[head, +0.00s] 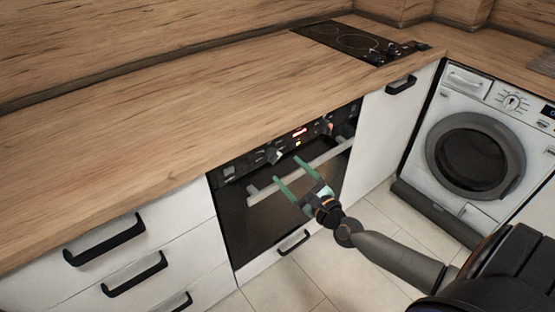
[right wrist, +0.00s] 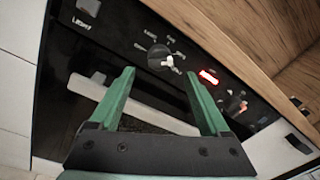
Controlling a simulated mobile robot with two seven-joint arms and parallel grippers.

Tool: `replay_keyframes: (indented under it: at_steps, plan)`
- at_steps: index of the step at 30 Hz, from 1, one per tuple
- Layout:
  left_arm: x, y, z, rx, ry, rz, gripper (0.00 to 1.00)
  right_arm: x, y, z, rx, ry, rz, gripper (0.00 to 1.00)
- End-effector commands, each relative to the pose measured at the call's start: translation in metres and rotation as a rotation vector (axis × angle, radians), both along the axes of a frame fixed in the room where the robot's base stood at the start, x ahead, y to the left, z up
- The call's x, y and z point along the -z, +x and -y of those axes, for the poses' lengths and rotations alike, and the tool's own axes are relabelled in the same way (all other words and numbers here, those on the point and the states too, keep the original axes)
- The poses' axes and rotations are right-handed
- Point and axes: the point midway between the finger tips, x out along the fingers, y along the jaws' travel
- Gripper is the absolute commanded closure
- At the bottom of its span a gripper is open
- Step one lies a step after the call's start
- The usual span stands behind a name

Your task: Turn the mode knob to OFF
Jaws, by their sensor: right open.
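The black oven (head: 262,215) has a control panel with several knobs and a lit red display (head: 300,133). The middle knob (right wrist: 159,56), ringed by small white labels, appears to be the mode knob; it also shows in the head view (head: 273,155). Its white pointer points right and slightly down in the right wrist view; I cannot read the labels surely. My right gripper (head: 288,169) is open and empty in front of the oven. In the right wrist view its green fingers (right wrist: 160,73) straddle the line to this knob, apart from it. My left gripper is out of view.
The oven's pale bar handle (head: 330,155) runs below the panel, close to my fingers. A LIGHT knob (right wrist: 88,7) and another knob (right wrist: 235,105) flank the middle one. The wooden worktop (head: 180,120) overhangs above. A washing machine (head: 475,155) stands right.

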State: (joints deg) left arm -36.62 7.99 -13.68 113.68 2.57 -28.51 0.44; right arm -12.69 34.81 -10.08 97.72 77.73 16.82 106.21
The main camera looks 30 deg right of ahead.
Motion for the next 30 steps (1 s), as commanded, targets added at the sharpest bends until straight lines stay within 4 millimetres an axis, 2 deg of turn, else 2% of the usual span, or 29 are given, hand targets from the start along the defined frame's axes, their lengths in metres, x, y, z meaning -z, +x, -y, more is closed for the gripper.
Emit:
replay_keyframes:
  at_steps: [1,6,12,24,25,30]
  plan:
    - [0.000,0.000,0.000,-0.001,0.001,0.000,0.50,-0.001,0.010,0.000,0.001,0.000,0.003,0.20]
    - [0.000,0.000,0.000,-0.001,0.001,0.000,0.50,-0.001,0.036,-0.001,0.000,0.000,0.001,0.20]
    - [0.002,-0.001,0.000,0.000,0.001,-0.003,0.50,0.000,0.055,-0.001,-0.002,-0.001,-0.001,0.20]
    - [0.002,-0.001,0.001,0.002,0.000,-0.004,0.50,0.000,0.062,-0.002,-0.002,-0.001,-0.001,0.20]
    - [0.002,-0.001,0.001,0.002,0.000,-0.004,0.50,0.000,0.061,-0.002,-0.002,-0.001,-0.001,0.21]
    - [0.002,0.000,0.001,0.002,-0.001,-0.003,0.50,0.000,0.061,-0.002,-0.002,-0.001,-0.001,0.40]
